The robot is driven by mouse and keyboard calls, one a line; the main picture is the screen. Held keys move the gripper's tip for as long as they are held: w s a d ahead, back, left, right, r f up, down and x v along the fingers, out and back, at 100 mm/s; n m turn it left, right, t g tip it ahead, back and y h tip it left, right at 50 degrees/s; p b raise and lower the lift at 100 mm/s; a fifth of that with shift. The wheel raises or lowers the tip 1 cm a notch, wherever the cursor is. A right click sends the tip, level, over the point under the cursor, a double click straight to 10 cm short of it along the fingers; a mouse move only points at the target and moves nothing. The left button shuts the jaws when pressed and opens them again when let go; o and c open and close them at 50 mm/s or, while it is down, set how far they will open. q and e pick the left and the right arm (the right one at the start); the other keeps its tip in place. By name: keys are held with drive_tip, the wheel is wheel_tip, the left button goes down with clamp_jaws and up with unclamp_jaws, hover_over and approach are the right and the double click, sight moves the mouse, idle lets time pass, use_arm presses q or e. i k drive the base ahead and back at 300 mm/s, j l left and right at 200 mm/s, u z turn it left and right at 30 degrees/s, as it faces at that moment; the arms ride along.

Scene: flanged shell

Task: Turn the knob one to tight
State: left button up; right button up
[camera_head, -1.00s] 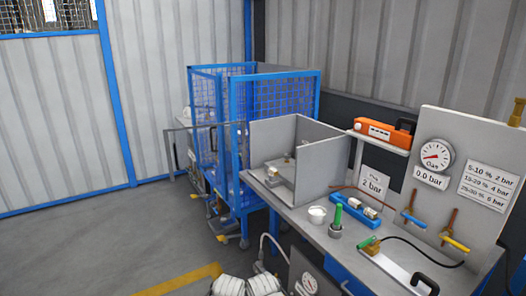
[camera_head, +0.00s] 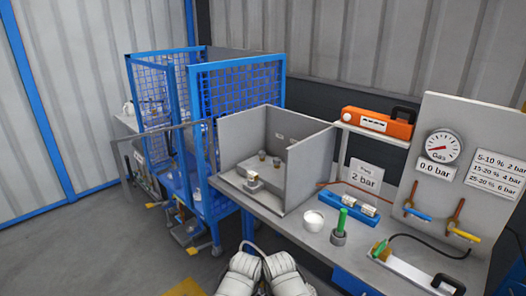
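I cannot tell for sure which part is knob one. Inside the grey three-sided enclosure (camera_head: 312,168) on the bench, a small metal fitting with a brass-coloured part (camera_head: 253,181) sits near the front left. Two small knob-like posts (camera_head: 269,157) stand behind it. They are too small to tell whether they are tight or loose. White rounded parts of my own arms show at the bottom middle. My grippers' fingertips are not in view, and nothing is seen touching the fittings.
A gauge panel (camera_head: 470,120) with blue and yellow levers stands right. A blue mesh cage (camera_head: 235,90) stands behind left.

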sight(262, 153)
drive_tip(key=i+j+z, duration=0.35)
drive_tip(key=i+j, duration=0.8)
drive_tip(key=i, duration=0.15)
